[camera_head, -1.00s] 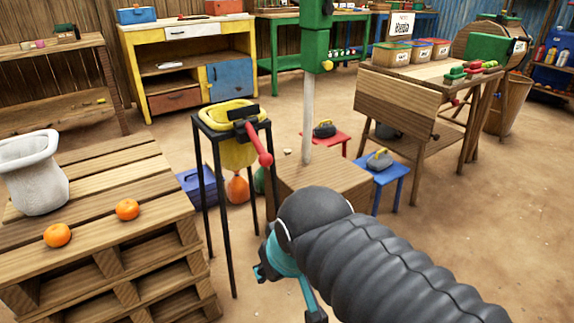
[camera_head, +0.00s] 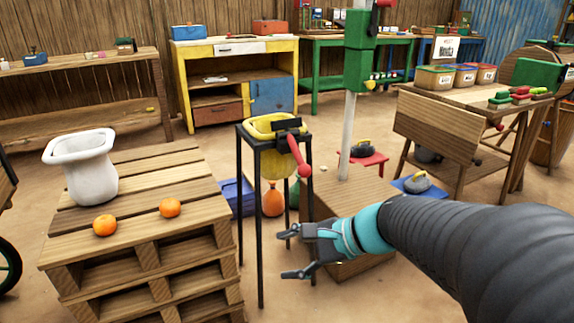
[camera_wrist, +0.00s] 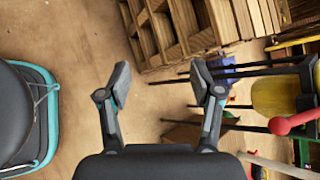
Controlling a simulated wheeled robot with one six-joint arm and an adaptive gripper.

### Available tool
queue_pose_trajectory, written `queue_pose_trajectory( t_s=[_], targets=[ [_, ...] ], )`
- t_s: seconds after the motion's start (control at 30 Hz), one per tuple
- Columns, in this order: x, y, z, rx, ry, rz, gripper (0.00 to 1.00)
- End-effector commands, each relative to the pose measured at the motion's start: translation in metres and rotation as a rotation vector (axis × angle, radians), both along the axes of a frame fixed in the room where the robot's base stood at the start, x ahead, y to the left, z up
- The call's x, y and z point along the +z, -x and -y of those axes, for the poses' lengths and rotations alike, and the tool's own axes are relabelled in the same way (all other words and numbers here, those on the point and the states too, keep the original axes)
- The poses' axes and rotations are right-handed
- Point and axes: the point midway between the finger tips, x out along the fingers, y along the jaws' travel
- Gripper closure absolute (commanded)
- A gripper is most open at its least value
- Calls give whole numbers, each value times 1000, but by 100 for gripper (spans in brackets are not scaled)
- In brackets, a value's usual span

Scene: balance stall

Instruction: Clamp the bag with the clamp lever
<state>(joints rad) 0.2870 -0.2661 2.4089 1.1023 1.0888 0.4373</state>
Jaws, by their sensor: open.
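A yellow bag (camera_head: 274,165) hangs in a black stand (camera_head: 242,190) at mid-picture in the head view, its rim spread over the stand's top. The clamp lever (camera_head: 299,156) is on the stand's right side; its red handle slants down to a red knob. My gripper (camera_head: 284,254) is open and empty, below and in front of the lever, apart from it. In the wrist view my gripper (camera_wrist: 158,82) shows two spread fingers. There the bag (camera_wrist: 273,97) and the red lever knob (camera_wrist: 282,125) lie at the right edge, the stand's legs running left.
A wooden pallet stack (camera_head: 135,240) with a white sack (camera_head: 82,172) and two oranges (camera_head: 170,207) stands to the left. A wooden box (camera_head: 350,270) with a pale post stands just behind my gripper. Sandy floor is open in front.

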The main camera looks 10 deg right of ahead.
Motion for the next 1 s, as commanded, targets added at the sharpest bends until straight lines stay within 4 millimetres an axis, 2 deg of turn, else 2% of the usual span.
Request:
queue_pose_trajectory(
  t_s=[0.03,0.17,0.3,0.4,0.53,0.6,0.7,0.87,1.0],
  targets=[
    [-1,-20,7,-95,-117,-49,35],
    [9,-71,33,-336,-430,-147,35],
    [14,-118,78,-557,-729,-212,35],
    [15,-141,110,-672,-894,-235,35],
    [14,-157,140,-762,-1027,-244,35],
    [14,-161,148,-786,-1065,-245,35],
    [14,-167,149,-797,-1084,-245,35],
    [14,-185,138,-794,-1084,-247,35],
    [14,-207,125,-793,-1082,-246,35]
  ],
)
